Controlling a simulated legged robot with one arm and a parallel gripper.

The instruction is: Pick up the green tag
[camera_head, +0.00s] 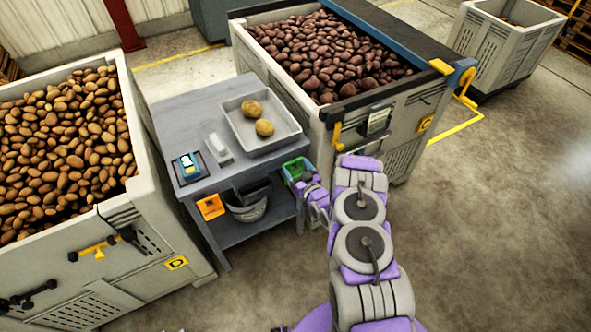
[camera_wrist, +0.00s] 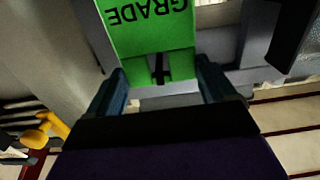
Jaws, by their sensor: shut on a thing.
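The green tag (camera_wrist: 150,32) fills the top middle of the wrist view, with the word GRADE upside down on it. Its lower part, with a small dark strip, sits between the two fingers of my gripper (camera_wrist: 161,72). My gripper is shut on the tag. In the head view the green tag (camera_head: 294,169) shows small at the right end of the grey table, beside the bin marked C. My gripper (camera_head: 303,178) is right at it there, and my wrist hides part of that spot.
The grey table (camera_head: 182,112) carries a tray (camera_head: 266,147) with two potatoes, a small device (camera_head: 188,168) and a pale block (camera_head: 219,148). A basket (camera_head: 247,208) is below. Potato bins stand left (camera_head: 190,262) and right (camera_head: 400,130).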

